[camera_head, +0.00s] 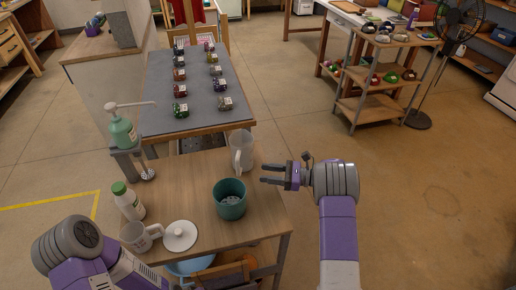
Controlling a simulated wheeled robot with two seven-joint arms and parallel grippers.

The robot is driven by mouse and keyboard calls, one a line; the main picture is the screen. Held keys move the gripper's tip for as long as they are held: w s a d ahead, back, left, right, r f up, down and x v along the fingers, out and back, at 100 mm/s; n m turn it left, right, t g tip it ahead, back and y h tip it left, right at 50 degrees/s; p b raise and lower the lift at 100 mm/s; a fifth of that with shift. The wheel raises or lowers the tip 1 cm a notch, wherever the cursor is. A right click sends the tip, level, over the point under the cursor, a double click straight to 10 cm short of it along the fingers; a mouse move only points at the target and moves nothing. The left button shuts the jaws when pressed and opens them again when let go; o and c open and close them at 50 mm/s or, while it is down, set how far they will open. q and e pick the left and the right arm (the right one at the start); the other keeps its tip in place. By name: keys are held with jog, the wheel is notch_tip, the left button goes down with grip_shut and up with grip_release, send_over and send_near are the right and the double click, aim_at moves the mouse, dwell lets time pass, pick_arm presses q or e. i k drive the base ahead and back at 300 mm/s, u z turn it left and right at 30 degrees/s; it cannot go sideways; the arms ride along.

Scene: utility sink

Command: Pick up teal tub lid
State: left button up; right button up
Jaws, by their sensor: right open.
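A teal tub (229,204) stands upright on the wooden table, open at the top, with something pale inside it. A round white lid (180,236) with a small knob lies flat on the table near its front edge, left of the tub; no teal lid shows. My right gripper (268,174) is open and empty, beyond the table's right edge, to the right of and behind the tub. It points left and is apart from the tub and lid. My left arm comes in at the lower left; its gripper is not visible.
A clear pitcher (242,153) stands behind the tub. A soap dispenser (122,130) is at the back left. Bare tabletop (185,190) lies between the bottle and tub.

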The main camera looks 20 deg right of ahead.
aim_at(182, 235)
jog(key=k, duration=1)
